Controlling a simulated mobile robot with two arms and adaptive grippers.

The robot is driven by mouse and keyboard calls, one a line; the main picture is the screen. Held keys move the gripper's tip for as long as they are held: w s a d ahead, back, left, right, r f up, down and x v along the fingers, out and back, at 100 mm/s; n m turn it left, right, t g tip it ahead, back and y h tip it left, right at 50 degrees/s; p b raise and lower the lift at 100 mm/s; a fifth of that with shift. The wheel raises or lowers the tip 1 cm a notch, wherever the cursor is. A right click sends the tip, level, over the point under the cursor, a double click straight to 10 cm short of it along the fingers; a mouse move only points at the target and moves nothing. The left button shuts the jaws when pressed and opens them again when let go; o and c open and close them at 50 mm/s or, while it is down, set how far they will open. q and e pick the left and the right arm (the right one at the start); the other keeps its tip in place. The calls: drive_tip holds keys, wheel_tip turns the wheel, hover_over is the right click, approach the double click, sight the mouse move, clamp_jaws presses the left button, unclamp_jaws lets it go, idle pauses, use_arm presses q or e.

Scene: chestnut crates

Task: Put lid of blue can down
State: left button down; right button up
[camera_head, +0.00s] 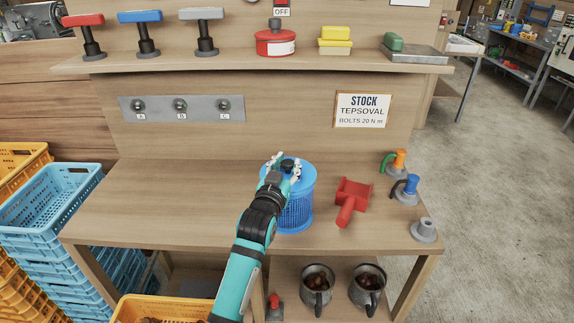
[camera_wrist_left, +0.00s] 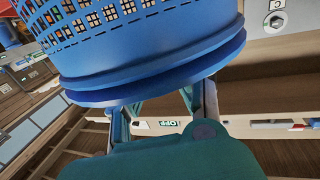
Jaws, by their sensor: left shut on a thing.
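The blue can (camera_head: 295,213) stands on the wooden bench, with mesh-like perforated sides. Its round blue lid (camera_head: 307,175) is at the top of the can, with a dark knob in the middle. My left gripper (camera_head: 287,165) is over the lid and shut on it at the knob. In the left wrist view, the lid's rim (camera_wrist_left: 150,90) lies close against the can's perforated wall (camera_wrist_left: 125,35), with the fingers on the lid's near side. The knob is hidden there. I cannot tell whether the lid is fully seated. My right gripper is not in view.
A red scoop (camera_head: 350,200) lies just right of the can. Small stands with orange (camera_head: 399,162) and blue (camera_head: 410,185) tops and a grey piece (camera_head: 424,230) line the bench's right end. The bench top (camera_head: 160,200) left of the can is clear. Blue crates (camera_head: 45,205) stand at left.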

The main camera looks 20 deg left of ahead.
use_arm(q)
drive_tip(key=shift+f, duration=0.2)
drive_tip(key=c, duration=0.9)
unclamp_jaws()
drive_tip(key=shift+s, duration=0.1)
